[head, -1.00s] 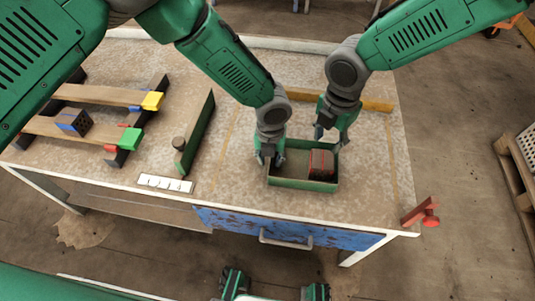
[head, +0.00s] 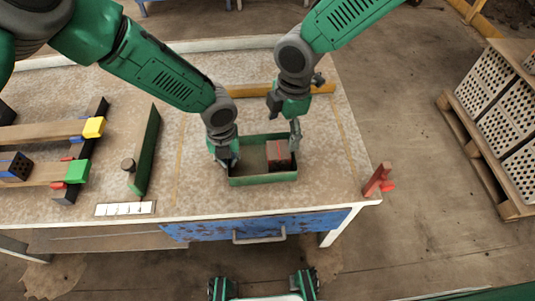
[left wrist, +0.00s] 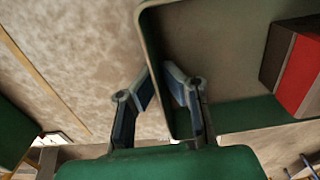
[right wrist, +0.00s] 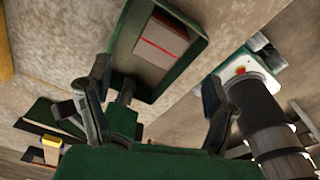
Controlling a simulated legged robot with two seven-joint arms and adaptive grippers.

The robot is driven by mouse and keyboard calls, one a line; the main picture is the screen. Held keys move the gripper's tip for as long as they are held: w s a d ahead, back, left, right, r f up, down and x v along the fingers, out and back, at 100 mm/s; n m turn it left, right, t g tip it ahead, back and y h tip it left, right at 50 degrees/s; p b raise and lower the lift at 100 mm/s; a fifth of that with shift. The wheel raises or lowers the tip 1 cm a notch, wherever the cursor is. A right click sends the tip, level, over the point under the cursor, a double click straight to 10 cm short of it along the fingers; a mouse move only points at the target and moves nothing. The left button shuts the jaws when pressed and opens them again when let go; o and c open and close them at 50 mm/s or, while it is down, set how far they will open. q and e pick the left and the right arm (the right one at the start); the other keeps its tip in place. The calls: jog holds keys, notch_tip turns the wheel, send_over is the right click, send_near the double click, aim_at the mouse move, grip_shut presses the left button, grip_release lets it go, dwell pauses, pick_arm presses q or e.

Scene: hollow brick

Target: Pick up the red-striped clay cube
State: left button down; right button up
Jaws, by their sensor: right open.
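The red-striped clay cube (head: 278,154) sits inside a green tray (head: 262,179), towards its right end. Its red stripe shows as a line in the right wrist view (right wrist: 163,42), and part of the cube shows at the right of the left wrist view (left wrist: 292,65). My left gripper (head: 223,155) is at the tray's left wall. In the left wrist view its fingers (left wrist: 160,88) stand on either side of that wall and appear closed on it. My right gripper (head: 285,120) is open and empty, above and beside the cube at the tray's back right; its fingers (right wrist: 150,95) are wide apart.
A long green block (head: 146,150) stands left of the tray. Wooden rails with coloured clamps (head: 93,127) and a dark perforated brick (head: 16,166) lie further left. A red clamp (head: 378,181) is at the table's right corner. A pallet of hollow bricks (head: 485,75) stands beyond.

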aim_at(277, 149)
jog(key=m, duration=0.3)
jog(key=shift+w+d, duration=0.1)
jog(key=shift+d, duration=0.1)
jog(key=shift+a+f+m+y, duration=0.15)
jog(key=shift+m+y, duration=0.15)
jog(key=f, duration=0.2)
jog(key=a+f, duration=0.1)
jog(key=f, duration=0.2)
jog(key=shift+a+f, duration=0.1)
jog(key=shift+a, duration=0.05)
notch_tip(277, 149, down, 2)
jog(key=f, duration=0.2)
jog(key=a+f, duration=0.1)
jog(key=f, duration=0.1)
jog(key=shift+a, duration=0.1)
jog(key=c, duration=1.2)
